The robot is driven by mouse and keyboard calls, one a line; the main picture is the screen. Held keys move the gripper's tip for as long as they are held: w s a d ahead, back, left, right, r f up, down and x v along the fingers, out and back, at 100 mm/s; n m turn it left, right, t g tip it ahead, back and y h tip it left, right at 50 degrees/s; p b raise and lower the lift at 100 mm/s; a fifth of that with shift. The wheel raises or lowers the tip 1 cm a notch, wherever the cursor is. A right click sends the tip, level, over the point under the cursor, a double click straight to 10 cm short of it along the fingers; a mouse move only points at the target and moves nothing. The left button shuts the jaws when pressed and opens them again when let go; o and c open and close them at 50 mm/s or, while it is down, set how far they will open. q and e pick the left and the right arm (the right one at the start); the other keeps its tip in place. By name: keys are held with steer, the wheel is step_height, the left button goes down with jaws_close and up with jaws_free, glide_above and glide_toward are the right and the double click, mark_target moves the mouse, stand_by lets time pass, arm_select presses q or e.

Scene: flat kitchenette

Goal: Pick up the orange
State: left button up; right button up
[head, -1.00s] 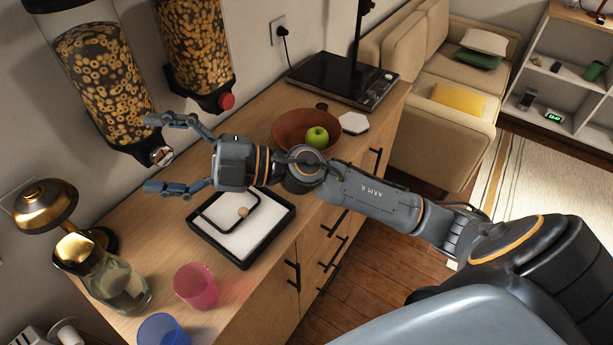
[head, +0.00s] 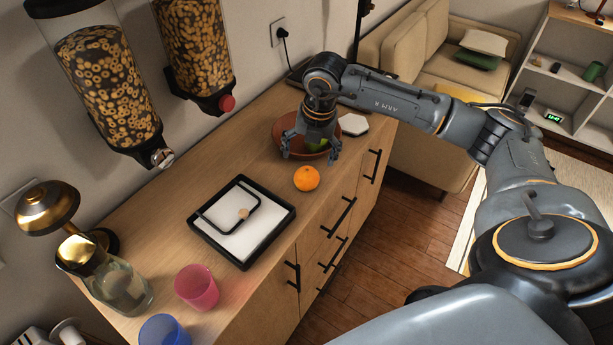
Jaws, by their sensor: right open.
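The orange (head: 307,178) rests on the wooden counter, just in front of the brown bowl (head: 283,133). My right gripper (head: 311,156) points down with its fingers spread, in front of the bowl and partly covering it. The orange is fully visible and not held. I cannot tell the fingertips' exact height above the counter. My left gripper is not in view.
A black-rimmed tray (head: 252,262) lies left of the orange. A pink cup (head: 197,287), blue cup (head: 163,331) and glass carafe (head: 124,286) stand at the near end. Cereal dispensers (head: 104,80) hang on the wall. Wood left of the bowl is clear.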

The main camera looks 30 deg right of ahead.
mark_target(308, 171)
steer(key=f, duration=0.4)
steer(key=shift+w+f, duration=0.1)
steer(key=shift+w, duration=0.2)
steer(key=shift+f+p, duration=0.3)
steer(key=shift+p, duration=0.2)
steer(key=f, duration=0.2)
steer(key=f+p, duration=0.1)
steer(key=f, duration=0.1)
steer(key=shift+w+d+f, duration=0.15)
steer(key=shift+w+d, duration=0.05)
steer(key=shift+w+f, duration=0.1)
steer(key=shift+f, duration=0.05)
steer(key=c, duration=1.3)
